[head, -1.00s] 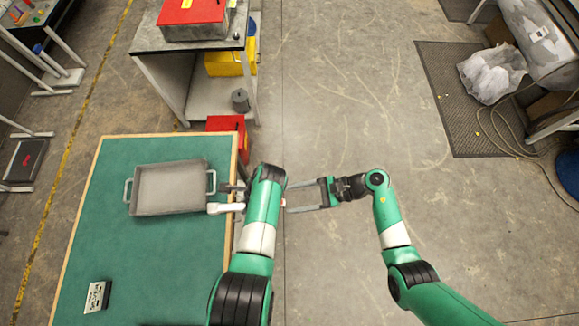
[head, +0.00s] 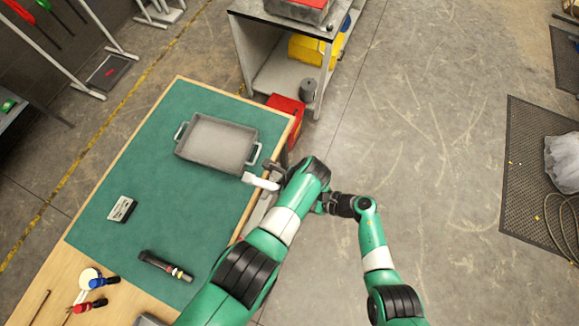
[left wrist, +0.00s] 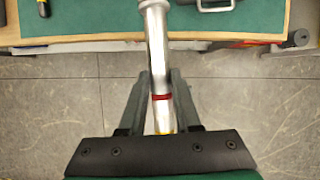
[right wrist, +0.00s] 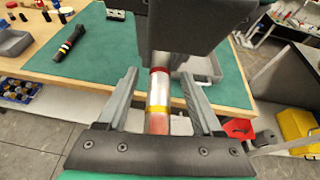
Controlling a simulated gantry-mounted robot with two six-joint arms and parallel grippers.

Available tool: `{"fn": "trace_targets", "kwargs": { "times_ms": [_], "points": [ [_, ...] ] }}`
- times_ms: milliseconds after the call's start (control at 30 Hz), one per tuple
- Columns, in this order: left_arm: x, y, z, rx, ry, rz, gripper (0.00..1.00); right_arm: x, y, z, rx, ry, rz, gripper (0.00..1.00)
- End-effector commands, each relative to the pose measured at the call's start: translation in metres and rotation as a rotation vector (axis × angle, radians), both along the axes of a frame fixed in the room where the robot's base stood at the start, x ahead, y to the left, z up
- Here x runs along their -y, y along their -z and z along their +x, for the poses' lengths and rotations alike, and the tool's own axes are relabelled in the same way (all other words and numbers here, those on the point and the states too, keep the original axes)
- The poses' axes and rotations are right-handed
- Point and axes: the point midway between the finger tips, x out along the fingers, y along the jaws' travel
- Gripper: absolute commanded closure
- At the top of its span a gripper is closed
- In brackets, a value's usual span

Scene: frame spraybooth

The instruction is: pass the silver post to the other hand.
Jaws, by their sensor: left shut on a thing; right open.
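The silver post (left wrist: 157,55) is held in my left gripper (left wrist: 160,76), whose fingers close on it from both sides. It has a wider pale head, a red band and a yellow band. In the head view its pale end (head: 261,182) shows beside my left arm, near the table's right edge; the left arm hides the rest. My right gripper (right wrist: 158,76) is open, and the post's banded end (right wrist: 158,95) lies between its fingers, with gaps on both sides. In the head view the right gripper is partly hidden behind my left arm.
A grey tray (head: 216,143) with handles lies on the green table (head: 150,190). A small labelled box (head: 122,209) and a dark banded tool (head: 165,265) lie nearer the front. A shelf cart (head: 270,45) stands behind.

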Motion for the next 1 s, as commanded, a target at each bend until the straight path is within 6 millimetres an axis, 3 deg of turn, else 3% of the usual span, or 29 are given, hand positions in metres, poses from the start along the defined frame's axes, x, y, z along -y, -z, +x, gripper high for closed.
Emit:
{"fn": "trace_targets", "kwargs": {
  "times_ms": [267, 633, 867, 900, 1000],
  "points": [
    [0.0001, -0.0004, 0.0003, 0.001, 0.000, 0.000, 1.00, -0.0013, 0.0005, 0.0003, -0.001, 0.000, 0.000, 0.34],
    [0.0001, -0.0004, 0.0003, 0.001, 0.000, 0.000, 1.00, -0.0009, 0.0005, 0.0003, -0.001, 0.000, 0.000, 1.00],
    [0.0000, -0.0004, 0.0002, 0.000, 0.000, 0.000, 1.00, -0.0008, 0.0005, 0.0004, 0.000, 0.001, 0.000, 1.00],
    [0.0000, -0.0004, 0.0001, 0.000, 0.000, 0.000, 0.61, -0.0009, -0.0001, 0.0007, 0.001, 0.001, 0.001, 1.00],
    [0.0000, -0.0004, 0.0001, 0.000, 0.000, 0.000, 0.43, -0.0010, -0.0002, 0.0007, 0.001, 0.001, 0.001, 1.00]
  ]
}}
